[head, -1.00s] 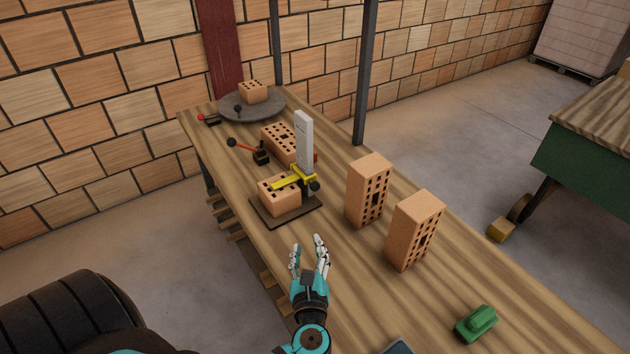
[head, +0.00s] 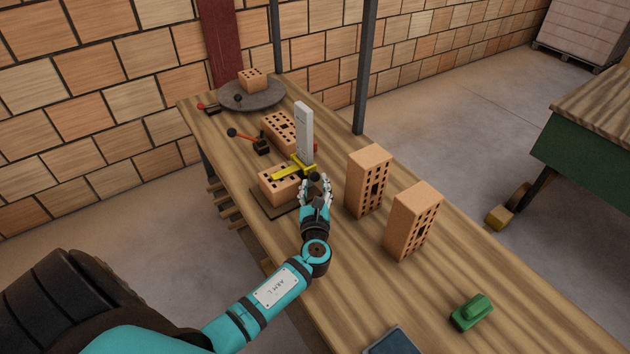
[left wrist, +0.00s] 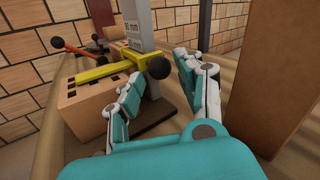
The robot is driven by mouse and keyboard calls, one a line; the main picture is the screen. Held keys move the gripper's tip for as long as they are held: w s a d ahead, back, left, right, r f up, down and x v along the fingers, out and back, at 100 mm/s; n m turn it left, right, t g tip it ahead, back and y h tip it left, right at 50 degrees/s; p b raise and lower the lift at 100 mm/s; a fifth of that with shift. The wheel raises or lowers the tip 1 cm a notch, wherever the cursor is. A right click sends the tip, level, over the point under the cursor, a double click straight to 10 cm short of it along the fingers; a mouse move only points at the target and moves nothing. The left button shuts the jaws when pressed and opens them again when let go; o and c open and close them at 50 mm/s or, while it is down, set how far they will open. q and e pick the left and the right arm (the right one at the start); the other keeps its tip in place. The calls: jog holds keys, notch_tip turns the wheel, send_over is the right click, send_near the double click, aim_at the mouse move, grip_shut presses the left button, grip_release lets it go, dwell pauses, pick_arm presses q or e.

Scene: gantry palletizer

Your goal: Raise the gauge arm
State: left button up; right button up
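The gauge is a grey upright post (head: 304,130) with a yellow gauge arm (head: 288,172), standing on a dark base plate (head: 268,206). The yellow arm lies across the top of a brick (head: 276,186) on that plate. A black round knob (left wrist: 159,68) sits at the near end of the yellow arm (left wrist: 103,72) in the left wrist view. My left gripper (head: 316,184) is open at the gauge, its fingers on either side of the knob. In the left wrist view the fingertips (left wrist: 158,74) stand apart from it. My right gripper is not in view.
Two upright bricks (head: 368,182) (head: 413,222) stand close to the right of my left gripper. A red-handled lever (head: 248,138), another brick (head: 279,130) and a round turntable (head: 252,97) are behind. A green object (head: 472,312) lies on the front right.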

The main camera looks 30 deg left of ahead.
pick_arm(q)
jog(key=shift+x, duration=0.9)
jog(key=shift+c, duration=0.2)
grip_shut()
